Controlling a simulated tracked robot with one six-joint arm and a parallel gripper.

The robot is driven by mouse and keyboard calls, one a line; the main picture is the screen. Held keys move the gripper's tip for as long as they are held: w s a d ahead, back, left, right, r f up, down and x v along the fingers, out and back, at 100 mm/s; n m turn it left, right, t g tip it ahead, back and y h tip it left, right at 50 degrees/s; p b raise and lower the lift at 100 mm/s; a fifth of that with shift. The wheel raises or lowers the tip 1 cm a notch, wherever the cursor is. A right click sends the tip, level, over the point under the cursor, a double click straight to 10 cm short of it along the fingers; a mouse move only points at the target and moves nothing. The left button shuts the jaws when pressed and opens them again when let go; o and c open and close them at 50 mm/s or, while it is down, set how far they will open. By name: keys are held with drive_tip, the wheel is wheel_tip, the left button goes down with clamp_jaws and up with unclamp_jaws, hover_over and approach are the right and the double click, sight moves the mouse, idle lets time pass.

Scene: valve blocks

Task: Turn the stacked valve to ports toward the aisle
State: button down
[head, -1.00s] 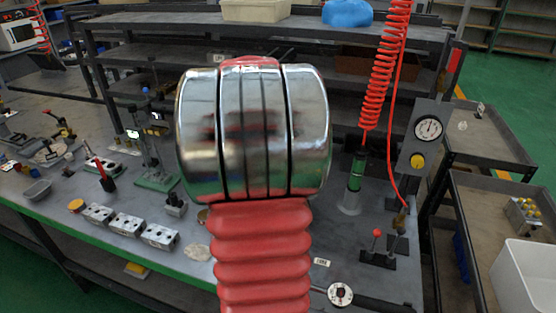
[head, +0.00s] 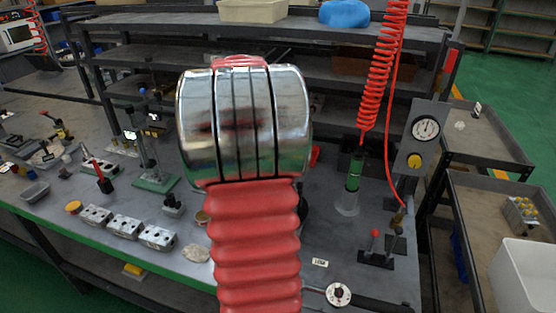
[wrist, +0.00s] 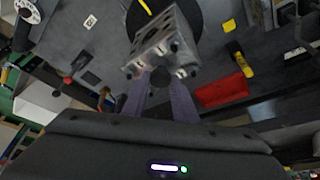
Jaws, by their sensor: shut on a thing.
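In the wrist view, a silver-grey valve block (wrist: 163,43) with several round holes sits at the tips of my gripper (wrist: 160,80). The two fingers are shut on it, and it looks tilted in the picture. A round black disc (wrist: 205,16) with a yellow mark lies behind the block; I cannot tell whether they touch. In the head view, my red and chrome arm hides the gripper and the held block. Three similar silver blocks, the left (head: 95,215), middle (head: 125,226) and right (head: 157,237), stand in a row near the bench's front edge.
The grey bench (head: 290,270) has a green front edge. A green stand (head: 155,182) is left of my arm. A clear cylinder with green (head: 353,175), a gauge panel (head: 421,140) and a red-knobbed lever (head: 375,240) stand right. A red tray (wrist: 222,92) shows in the wrist view.

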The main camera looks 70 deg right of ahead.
drive_tip(key=c, duration=1.5)
unclamp_jaws()
drive_tip(key=shift+w, duration=0.1)
drive_tip(key=shift+o, duration=0.2)
drive_tip(key=v, duration=1.3)
drive_tip(key=shift+r, duration=0.35)
drive_tip(key=shift+w, duration=0.15)
